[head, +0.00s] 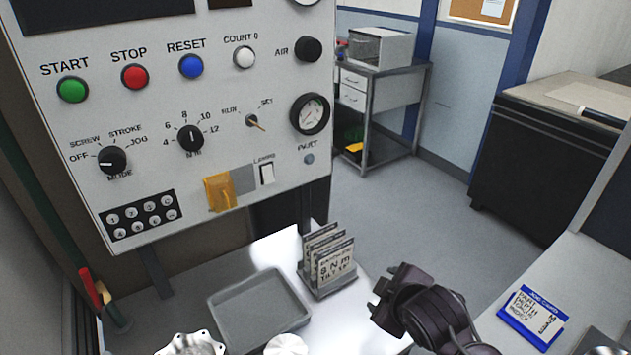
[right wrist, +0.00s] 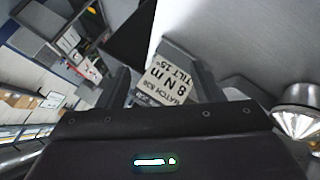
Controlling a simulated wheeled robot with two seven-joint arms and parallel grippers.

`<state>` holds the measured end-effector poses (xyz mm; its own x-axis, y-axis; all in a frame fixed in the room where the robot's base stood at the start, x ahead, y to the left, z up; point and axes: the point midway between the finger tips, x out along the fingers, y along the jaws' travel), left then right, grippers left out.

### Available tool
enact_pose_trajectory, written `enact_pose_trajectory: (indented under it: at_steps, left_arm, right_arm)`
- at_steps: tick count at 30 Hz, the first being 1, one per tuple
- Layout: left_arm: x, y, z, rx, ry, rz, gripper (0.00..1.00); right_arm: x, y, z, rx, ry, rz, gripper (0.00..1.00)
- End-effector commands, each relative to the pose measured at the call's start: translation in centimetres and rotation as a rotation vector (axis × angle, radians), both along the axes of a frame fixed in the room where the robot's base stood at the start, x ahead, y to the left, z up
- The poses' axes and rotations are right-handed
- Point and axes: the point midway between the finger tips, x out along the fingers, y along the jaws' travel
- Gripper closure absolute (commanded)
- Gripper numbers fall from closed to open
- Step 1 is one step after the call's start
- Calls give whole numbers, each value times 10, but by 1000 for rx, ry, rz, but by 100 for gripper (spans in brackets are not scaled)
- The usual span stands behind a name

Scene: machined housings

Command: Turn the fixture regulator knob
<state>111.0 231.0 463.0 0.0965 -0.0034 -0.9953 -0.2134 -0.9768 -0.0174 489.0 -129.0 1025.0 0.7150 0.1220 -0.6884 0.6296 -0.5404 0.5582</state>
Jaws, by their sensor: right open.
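No knob on the grey control panel (head: 230,100) carries a readable "regulator" label. A black dial knob (head: 190,138) sits inside a scale from 4 to 12, its mark pointing roughly up, near 8. A plain black knob (head: 308,49) beside the word AIR is at the upper right, above a round gauge (head: 310,114). My right gripper (head: 383,292) is open and empty, low and to the right of the panel, apart from both knobs. In the right wrist view its fingers (right wrist: 160,88) are spread, with a card beyond them. My left gripper is not in view.
A card rack (head: 330,262) stands just left of my right gripper, its front card reading 8 N m, tilt 15°. A grey tray (head: 258,306) lies on the bench below the panel. A yellow part (head: 219,192) juts from the panel's lower edge. A blue job card (head: 532,315) lies at right.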

Motion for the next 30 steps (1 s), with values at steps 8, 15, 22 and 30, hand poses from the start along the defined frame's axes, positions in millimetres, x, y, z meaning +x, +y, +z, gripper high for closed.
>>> enact_pose_trajectory:
  at_steps: [8, 15, 22, 30]
  left_arm:
    - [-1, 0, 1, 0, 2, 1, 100]
    - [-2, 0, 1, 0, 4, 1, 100]
    - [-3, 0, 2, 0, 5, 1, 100]
    - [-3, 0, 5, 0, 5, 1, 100]
  right_arm:
    - [87, 58, 148, -583, -539, 546, 40]
    - [117, 91, 270, -1258, -917, 874, 40]
    - [123, 96, 352, -1812, -1086, 1023, 40]
    - [127, 97, 383, -2041, -1120, 1068, 40]
